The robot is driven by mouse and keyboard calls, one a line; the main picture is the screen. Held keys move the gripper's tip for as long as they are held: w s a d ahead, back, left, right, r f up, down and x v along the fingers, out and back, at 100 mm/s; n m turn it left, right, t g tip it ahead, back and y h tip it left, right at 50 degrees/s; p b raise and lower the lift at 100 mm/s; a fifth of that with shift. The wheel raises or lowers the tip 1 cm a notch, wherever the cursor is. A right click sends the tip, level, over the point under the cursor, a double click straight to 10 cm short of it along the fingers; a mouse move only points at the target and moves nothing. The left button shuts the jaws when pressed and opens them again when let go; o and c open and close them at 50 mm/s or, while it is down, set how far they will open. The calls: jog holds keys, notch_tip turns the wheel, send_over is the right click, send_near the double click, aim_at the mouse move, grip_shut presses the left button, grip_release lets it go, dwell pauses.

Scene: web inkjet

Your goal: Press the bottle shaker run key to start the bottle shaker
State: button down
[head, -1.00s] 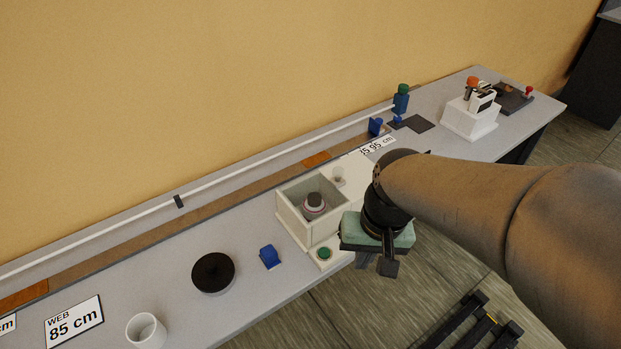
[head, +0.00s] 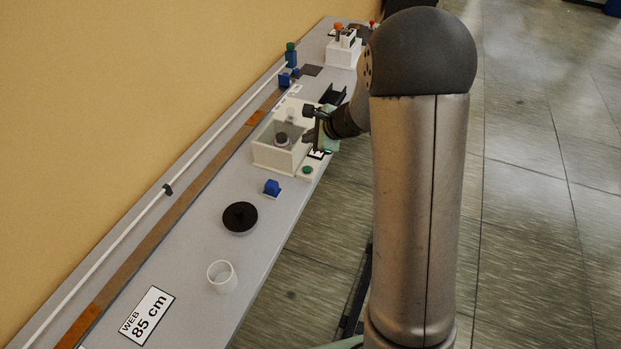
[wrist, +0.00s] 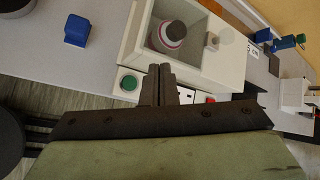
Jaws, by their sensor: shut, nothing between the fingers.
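The bottle shaker (head: 281,155) is a white open-topped box on the bench. A bottle with a grey cap (head: 282,139) stands inside; it also shows in the wrist view (wrist: 171,36). The round green key (head: 307,170) sits on a low white ledge at the shaker's front; it also shows in the wrist view (wrist: 129,83). A red button (wrist: 211,100) shows farther right on that ledge, partly hidden by my gripper. My gripper (wrist: 161,70) is shut and empty. Its fingertips appear just right of the green key, in front of the shaker wall; contact cannot be told.
A blue block (head: 272,187), a black disc (head: 240,217) and a white cup (head: 222,275) stand on the bench on the near side. A white device (head: 343,50) stands at the far end. The bench's front edge runs beside the shaker, with open floor beyond.

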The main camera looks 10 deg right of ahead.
jog(key=shift+w+d+f, duration=0.1)
jog(key=shift+w+d, duration=0.05)
jog(key=b, duration=0.6)
send_over(310, 171)
notch_tip(310, 171, down, 8)
jog(key=shift+r, duration=0.15)
jog(key=shift+f+b, duration=0.55)
jog(key=shift+b, duration=0.2)
jog(key=shift+f, duration=0.15)
dwell(1.2)
jog(key=shift+f+b, duration=0.3)
jog(key=shift+b, duration=0.35)
jog(key=shift+f+b, duration=0.4)
jog(key=shift+b, duration=0.1)
dwell(0.4)
jog(key=shift+r, duration=0.15)
jog(key=shift+r+p, duration=0.55)
jog(key=shift+r, duration=0.2)
